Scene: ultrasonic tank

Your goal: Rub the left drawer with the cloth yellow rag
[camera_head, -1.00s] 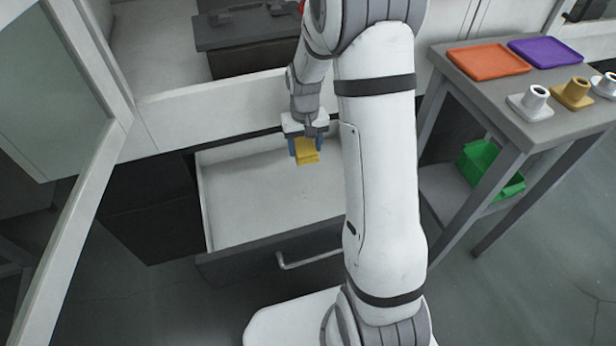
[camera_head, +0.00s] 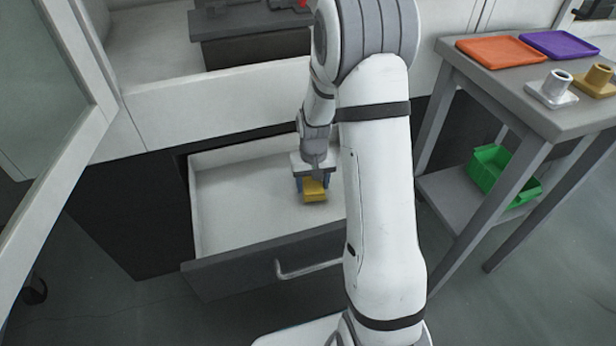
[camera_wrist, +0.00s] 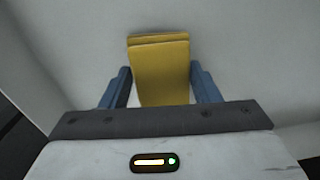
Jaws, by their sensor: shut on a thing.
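The left drawer (camera_head: 240,212) is pulled open, with a white inside, a dark front and a bar handle. My gripper (camera_head: 312,186) reaches down into the drawer, in its right half. It is shut on the yellow rag (camera_head: 314,193), a folded yellow cloth. In the wrist view the yellow rag (camera_wrist: 162,70) sits between the blue fingers of my gripper (camera_wrist: 163,88), with the pale drawer surface behind it. The rag appears at or close to the drawer floor; I cannot tell if it touches. My arm hides the drawer's right end.
A grey side table on the right holds an orange tray (camera_head: 502,52), a purple tray (camera_head: 558,44) and cup-like holders (camera_head: 552,88). A green bin (camera_head: 492,172) sits on its lower shelf. An open glass-panelled door (camera_head: 50,90) stands at the left.

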